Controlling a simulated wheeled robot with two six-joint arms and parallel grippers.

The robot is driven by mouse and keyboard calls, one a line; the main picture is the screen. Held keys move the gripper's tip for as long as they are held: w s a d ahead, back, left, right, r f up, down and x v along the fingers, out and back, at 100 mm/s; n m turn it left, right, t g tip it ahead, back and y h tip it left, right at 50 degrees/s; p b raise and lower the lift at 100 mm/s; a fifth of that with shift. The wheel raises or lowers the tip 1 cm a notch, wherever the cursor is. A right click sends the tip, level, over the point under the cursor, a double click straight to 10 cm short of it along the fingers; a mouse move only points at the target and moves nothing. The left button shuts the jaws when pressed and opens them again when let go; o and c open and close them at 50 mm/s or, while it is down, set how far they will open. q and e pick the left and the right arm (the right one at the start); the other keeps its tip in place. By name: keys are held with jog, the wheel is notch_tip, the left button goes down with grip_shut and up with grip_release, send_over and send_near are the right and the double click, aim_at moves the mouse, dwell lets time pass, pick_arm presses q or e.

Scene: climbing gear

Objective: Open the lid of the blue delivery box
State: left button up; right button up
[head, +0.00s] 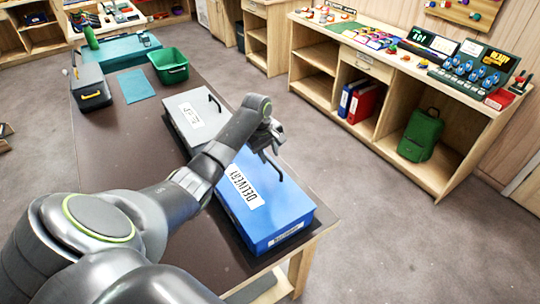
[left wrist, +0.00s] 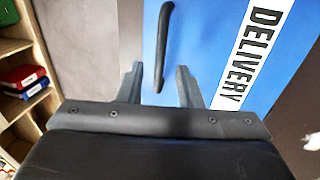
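The blue delivery box (head: 268,207) sits near the right end of the dark table, its lid shut, with a white DELIVERY label. It also shows in the left wrist view (left wrist: 208,35). Its black lid handle (left wrist: 164,40) lies between the two fingers of my left gripper (left wrist: 160,68) in that picture. The fingers are apart, and a gap shows on both sides of the handle. My left gripper (head: 268,150) is over the box's far right edge in the head view, where the arm partly hides the box. My right gripper is not in view.
A grey box (head: 190,118) with a handle stands just behind the blue box. A green crate (head: 169,66), a dark case (head: 91,86) and a teal mat (head: 135,86) are farther back. Shelves (head: 398,113) stand at the right across open floor. The table's left middle is clear.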

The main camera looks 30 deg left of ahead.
pick_arm(q)
jog(key=shift+w+f, duration=0.25)
jog(key=shift+f, duration=0.95)
jog(key=shift+c, duration=0.3)
jog(key=shift+d, duration=0.1)
grip_shut()
